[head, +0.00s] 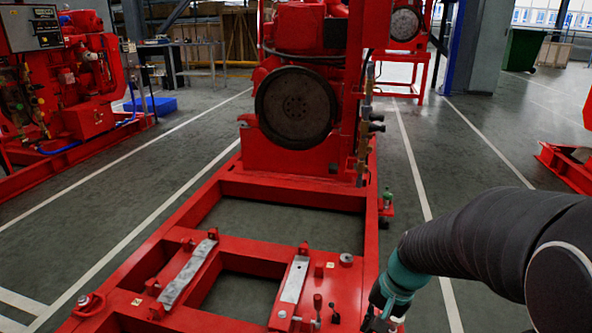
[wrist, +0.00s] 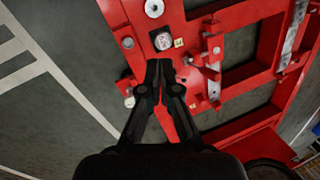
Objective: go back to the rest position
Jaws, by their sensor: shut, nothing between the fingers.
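My gripper (wrist: 158,66) shows in the wrist view with its two dark fingers together, shut and empty. It is above the edge of a red steel frame, with grey floor below to the left. In the head view my arm comes in from the right, and the gripper end (head: 383,318) is at the bottom edge, mostly cut off, beside the right rail of the red pumpset frame (head: 290,190). The frame also shows in the wrist view (wrist: 255,95).
The red engine with its dark flywheel (head: 297,107) stands at the far end of the frame. Small knobs and levers (head: 317,305) stick up near my gripper. Another red pumpset (head: 85,90) is at left. Grey floor with white lines is clear to the right (head: 480,165).

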